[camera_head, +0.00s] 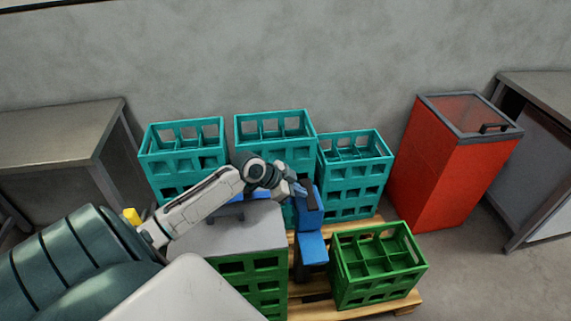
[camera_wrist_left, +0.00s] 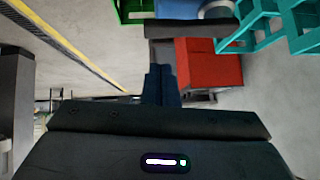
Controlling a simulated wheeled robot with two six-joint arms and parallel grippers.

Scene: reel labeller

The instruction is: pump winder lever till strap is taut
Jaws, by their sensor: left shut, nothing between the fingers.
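My left gripper (camera_head: 301,190) is at the middle of the head view, beside a dark bar (camera_head: 309,194) that looks like the lever's handle. In the left wrist view its fingers (camera_wrist_left: 160,72) are together with nothing between them, and the dark bar (camera_wrist_left: 192,28) lies across just beyond the tips. I cannot tell whether they touch. Blue parts (camera_head: 312,248), which look like the winder or its strap, stand below the bar among the crates. Blue also shows behind the bar in the wrist view (camera_wrist_left: 178,8). The strap's tension cannot be made out. My right gripper is out of view.
Teal crates (camera_head: 356,175) stand behind, and an open green crate (camera_head: 378,268) sits on the wooden pallet (camera_head: 405,303) at front right. A grey-topped stack (camera_head: 250,238) is under my left arm. A red bin (camera_head: 440,175) stands right; metal tables (camera_head: 50,135) flank the area.

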